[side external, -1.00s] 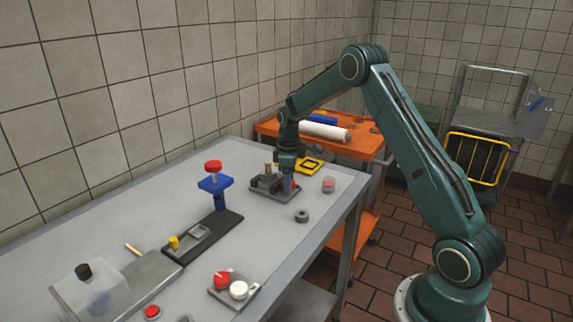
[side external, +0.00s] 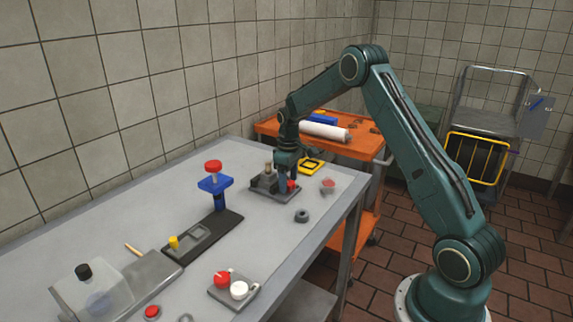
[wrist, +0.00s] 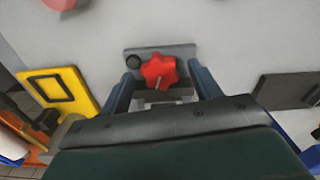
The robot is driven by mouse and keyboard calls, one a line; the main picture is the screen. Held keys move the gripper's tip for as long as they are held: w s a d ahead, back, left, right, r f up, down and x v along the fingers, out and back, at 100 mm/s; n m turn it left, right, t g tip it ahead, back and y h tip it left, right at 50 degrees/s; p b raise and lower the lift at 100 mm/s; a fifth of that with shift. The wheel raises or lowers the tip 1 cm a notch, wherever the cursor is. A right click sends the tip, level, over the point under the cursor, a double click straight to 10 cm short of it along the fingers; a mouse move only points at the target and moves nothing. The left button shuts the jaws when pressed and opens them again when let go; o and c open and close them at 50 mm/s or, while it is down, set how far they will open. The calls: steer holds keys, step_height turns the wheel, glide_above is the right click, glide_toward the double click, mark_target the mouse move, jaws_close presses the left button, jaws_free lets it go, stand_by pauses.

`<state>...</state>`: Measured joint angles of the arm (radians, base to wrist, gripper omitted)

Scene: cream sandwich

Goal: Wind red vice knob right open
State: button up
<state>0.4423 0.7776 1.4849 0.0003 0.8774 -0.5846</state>
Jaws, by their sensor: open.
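The small grey vice (side external: 262,184) stands on the table below my gripper. The knob also shows in the side view (side external: 292,184), partly covered by a finger. My gripper (wrist: 162,84) is open, with one blue finger on each side of the knob. I see gaps between the knob and both fingers. The vice's jaws are mostly hidden below my gripper, so I cannot tell how wide they stand.
A blue stand with a red knob (side external: 213,167) rises to the left. The table between is clear.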

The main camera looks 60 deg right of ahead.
mark_target(289, 183)
steer(key=shift+m, duration=0.3)
step_height(289, 183, up, 14)
steer(key=m, duration=0.3)
steer(key=shift+m, duration=0.4)
steer(key=shift+s, duration=0.1)
stand_by(0.5)
steer(key=shift+w+f+n, duration=0.15)
steer(key=shift+w+n, duration=0.2)
steer(key=shift+n, duration=0.55)
steer(key=shift+f, duration=0.15)
step_height(289, 183, down, 14)
steer(key=shift+r, duration=0.25)
